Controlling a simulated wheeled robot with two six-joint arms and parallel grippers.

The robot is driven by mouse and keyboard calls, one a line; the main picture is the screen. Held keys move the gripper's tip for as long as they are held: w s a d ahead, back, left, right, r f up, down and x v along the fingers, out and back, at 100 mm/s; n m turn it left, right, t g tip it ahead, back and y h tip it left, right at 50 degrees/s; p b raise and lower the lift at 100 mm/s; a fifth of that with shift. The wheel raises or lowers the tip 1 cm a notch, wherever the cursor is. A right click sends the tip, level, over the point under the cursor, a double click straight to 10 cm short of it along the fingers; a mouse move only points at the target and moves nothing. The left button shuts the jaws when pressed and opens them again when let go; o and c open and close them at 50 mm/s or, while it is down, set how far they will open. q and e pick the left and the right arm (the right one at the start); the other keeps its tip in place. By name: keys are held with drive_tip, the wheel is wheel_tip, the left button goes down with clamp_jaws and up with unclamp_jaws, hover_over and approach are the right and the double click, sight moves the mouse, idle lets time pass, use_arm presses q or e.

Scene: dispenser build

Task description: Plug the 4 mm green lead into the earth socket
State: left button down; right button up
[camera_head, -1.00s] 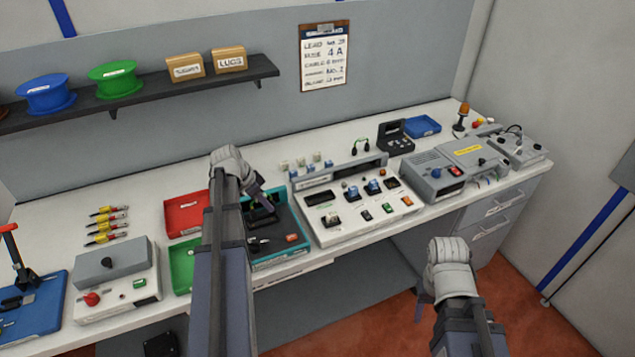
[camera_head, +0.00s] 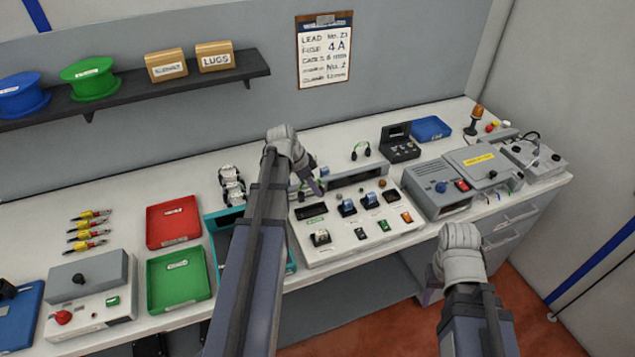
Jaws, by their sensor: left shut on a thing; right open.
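My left gripper (camera_head: 318,187) is over the back left part of the white sloped panel unit (camera_head: 345,244). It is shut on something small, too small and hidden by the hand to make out. The panel carries dark switches, a green button and an orange one; I cannot pick out the earth socket. My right gripper (camera_head: 428,296) is open, low in front of the bench, apart from everything.
Left of the panel are a teal tray (camera_head: 213,222), a red tray (camera_head: 173,222) and a green tray (camera_head: 180,279). A grey instrument box (camera_head: 445,190) is right of the panel. A black open case (camera_head: 400,142) and blue tray (camera_head: 431,129) stand behind. My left forearm hides part of the teal tray.

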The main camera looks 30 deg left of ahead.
use_arm(q)
drive_tip(key=shift+f+b, duration=2.3)
drive_tip(key=shift+f+b, duration=1)
drive_tip(key=shift+f, duration=0.05)
idle(0.8)
drive_tip(key=shift+c, duration=1.3)
unclamp_jaws()
drive_tip(key=shift+r, duration=0.1)
wheel_tip(320, 180, up, 7)
drive_tip(key=p, duration=0.7)
idle(0.6)
